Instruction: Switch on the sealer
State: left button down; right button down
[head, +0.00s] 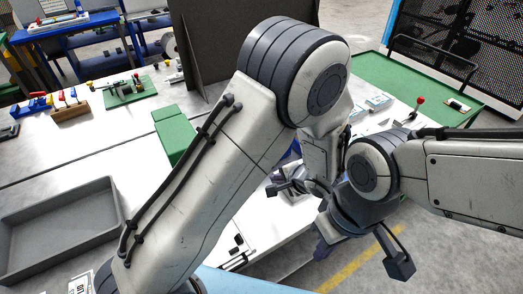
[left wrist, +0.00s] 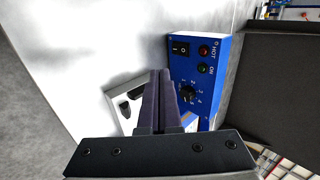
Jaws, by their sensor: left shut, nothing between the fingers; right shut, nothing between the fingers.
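In the left wrist view the sealer (left wrist: 222,52) is a blue box. Its face has a black rocker switch (left wrist: 180,49), a red lamp (left wrist: 204,50), a dark green lamp (left wrist: 203,68) and a black dial (left wrist: 188,92). Which way the rocker is tipped is too small to tell. My left gripper (left wrist: 162,74) is shut and empty; its tips show just below and left of the switch, and I cannot tell if they touch the box. In the head view my arms hide most of the sealer. My right gripper (head: 362,258) is empty, beyond the white table's edge.
The white table (head: 60,165) holds a grey tray (head: 62,225), a green box (head: 175,137) and a green-based fixture (head: 128,90). A dark upright panel (head: 215,40) stands behind my left arm. A green table (head: 440,85) is at right.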

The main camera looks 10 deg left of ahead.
pick_arm(q)
jog(key=shift+w+d+f, duration=0.1)
jog(key=shift+w+d, duration=0.1)
jog(key=shift+w, duration=0.1)
jog(key=shift+w, duration=0.1)
jog(key=p+x, duration=0.3)
jog(key=x, duration=0.7)
jog(key=shift+a, duration=0.25)
jog(key=shift+w+a+p, duration=0.8)
jog(key=shift+w+a+f, duration=0.2)
jog(key=shift+w+a, duration=0.2)
jog(key=shift+w, duration=0.1)
